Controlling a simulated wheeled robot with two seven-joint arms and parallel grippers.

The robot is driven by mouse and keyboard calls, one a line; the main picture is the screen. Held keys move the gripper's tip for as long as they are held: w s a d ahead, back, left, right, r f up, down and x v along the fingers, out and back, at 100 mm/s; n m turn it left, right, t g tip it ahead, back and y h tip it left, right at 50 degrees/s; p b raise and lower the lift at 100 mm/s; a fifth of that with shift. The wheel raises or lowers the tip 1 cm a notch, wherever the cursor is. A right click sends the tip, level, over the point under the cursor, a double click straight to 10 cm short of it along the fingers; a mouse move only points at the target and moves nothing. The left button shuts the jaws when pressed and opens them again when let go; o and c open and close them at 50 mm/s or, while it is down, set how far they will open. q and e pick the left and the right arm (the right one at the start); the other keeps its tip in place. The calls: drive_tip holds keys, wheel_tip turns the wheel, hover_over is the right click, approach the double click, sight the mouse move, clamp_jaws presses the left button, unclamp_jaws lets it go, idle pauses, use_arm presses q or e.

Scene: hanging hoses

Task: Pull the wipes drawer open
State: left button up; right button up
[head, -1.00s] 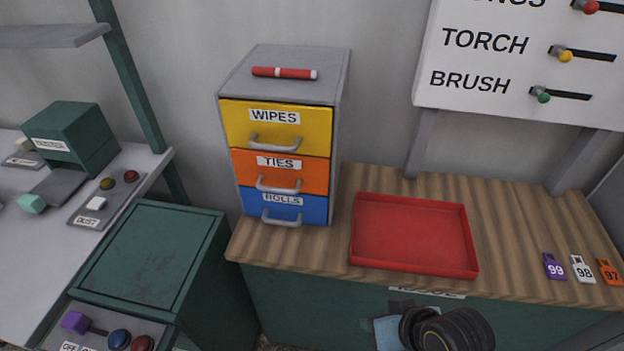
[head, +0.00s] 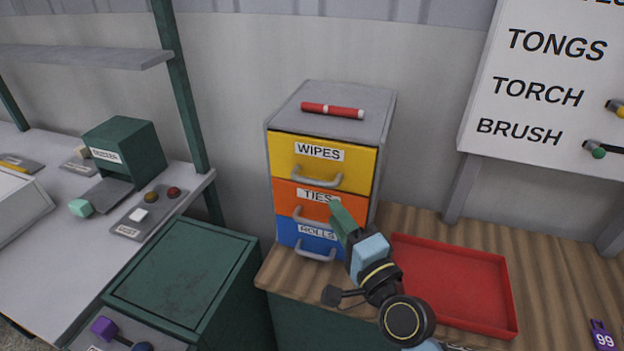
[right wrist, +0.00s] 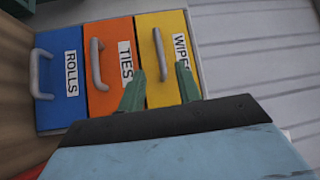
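The yellow wipes drawer (head: 290,159) is the top one of a grey cabinet (head: 376,120) and looks closed. Its grey handle (head: 318,181) is free. The drawer (right wrist: 163,89) and its handle (right wrist: 160,54) also show in the right wrist view. My right gripper (head: 340,215) is in front of the cabinet's lower right side, below the wipes handle. In the right wrist view its two green fingers (right wrist: 160,90) are apart with nothing held between them. They point at the drawer fronts, apart from the handle as far as I can tell. My left gripper is not in view.
Below are the orange ties drawer (head: 287,195) and blue rolls drawer (head: 289,233), both closed with handles. A red marker-like stick (head: 332,110) lies on the cabinet. A red tray (head: 505,300) is on the wooden bench, right of my arm. A green box (head: 180,270) stands left.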

sight(312, 181)
drive_tip(key=x, duration=1.1)
drive_tip(key=shift+c, duration=0.4)
clamp_jaws()
